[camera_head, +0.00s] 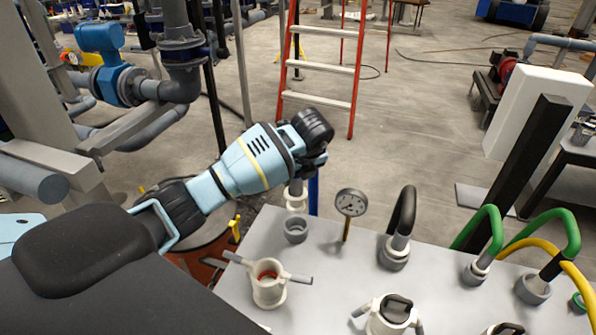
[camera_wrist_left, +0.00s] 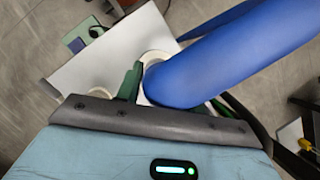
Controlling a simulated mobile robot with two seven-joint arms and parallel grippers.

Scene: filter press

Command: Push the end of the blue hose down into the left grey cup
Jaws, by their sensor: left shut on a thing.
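My left gripper (camera_head: 302,172) comes in from the left, above the back left edge of the grey table, and is shut on the blue hose. Its fingers are mostly hidden by its own body. A strip of the blue hose (camera_head: 313,195) shows below it. A pale fitting (camera_head: 296,203) shows under the gripper, just above the left grey cup (camera_head: 295,229); the cup looks empty. In the left wrist view the thick blue hose (camera_wrist_left: 225,60) runs to the upper right, beside a green finger, with a pale ring at its lower end. My right gripper is out of view.
A pressure gauge (camera_head: 351,203) stands right of the cup. A cream valve with handles (camera_head: 268,284) is in front. Black (camera_head: 403,212), green (camera_head: 478,228) and yellow hoses stand farther right. A red ladder (camera_head: 318,70) is behind.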

